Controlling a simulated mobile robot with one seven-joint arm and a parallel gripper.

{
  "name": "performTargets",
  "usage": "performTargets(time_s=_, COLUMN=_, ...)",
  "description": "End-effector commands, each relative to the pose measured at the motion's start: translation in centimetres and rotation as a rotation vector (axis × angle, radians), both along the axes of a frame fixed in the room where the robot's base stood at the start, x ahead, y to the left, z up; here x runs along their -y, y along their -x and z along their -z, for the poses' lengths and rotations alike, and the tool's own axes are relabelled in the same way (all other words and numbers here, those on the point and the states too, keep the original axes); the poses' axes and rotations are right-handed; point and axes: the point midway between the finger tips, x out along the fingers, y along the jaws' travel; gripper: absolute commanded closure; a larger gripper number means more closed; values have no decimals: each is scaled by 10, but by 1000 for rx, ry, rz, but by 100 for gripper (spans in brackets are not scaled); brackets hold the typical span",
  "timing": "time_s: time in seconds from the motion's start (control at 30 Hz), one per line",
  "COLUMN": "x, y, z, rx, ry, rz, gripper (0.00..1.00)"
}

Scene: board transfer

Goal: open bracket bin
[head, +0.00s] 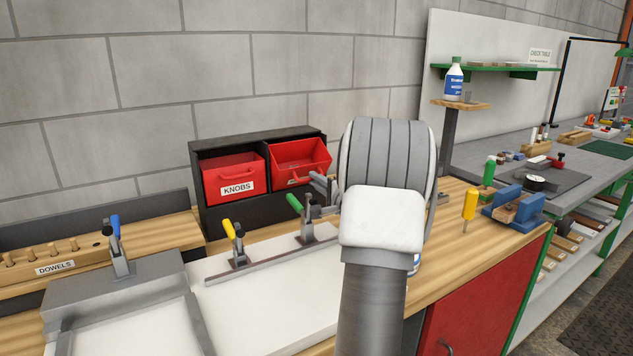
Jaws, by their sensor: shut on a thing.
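Two red bins sit side by side in a black cabinet (260,142) against the wall. The right bin (303,157) is tipped forward, with its inside showing; its front label is mostly hidden, so I cannot read it as brackets. The left bin (234,177) is labelled KNOBS and looks closed. My gripper (319,182) shows only as grey finger parts at the right bin's front, by its red handle, and appears shut on that handle. My arm hides the rest of the gripper and the cabinet's right end.
Toggle clamps with yellow (229,229) and green (295,203) handles stand on a white board (265,284) in front of the bins. A dowel rack (58,262) is at left. A yellow-handled screwdriver (470,204) and blue vise (515,205) stand at right.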

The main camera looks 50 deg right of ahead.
Motion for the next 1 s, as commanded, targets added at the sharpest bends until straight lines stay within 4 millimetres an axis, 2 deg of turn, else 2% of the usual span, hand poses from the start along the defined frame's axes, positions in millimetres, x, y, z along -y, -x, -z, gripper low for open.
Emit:
performTargets(time_s=0.57, x=-2, y=5, z=12, rx=-2, ry=-2, rz=0, gripper=100)
performTargets(time_s=0.6, x=-2, y=5, z=12, rx=-2, ry=-2, rz=0, gripper=83)
performTargets(time_s=0.73, x=-2, y=5, z=12, rx=-2, ry=-2, rz=0, gripper=59)
performTargets(time_s=1.0, x=-1, y=5, z=11, rx=0, ry=0, rz=0, gripper=58)
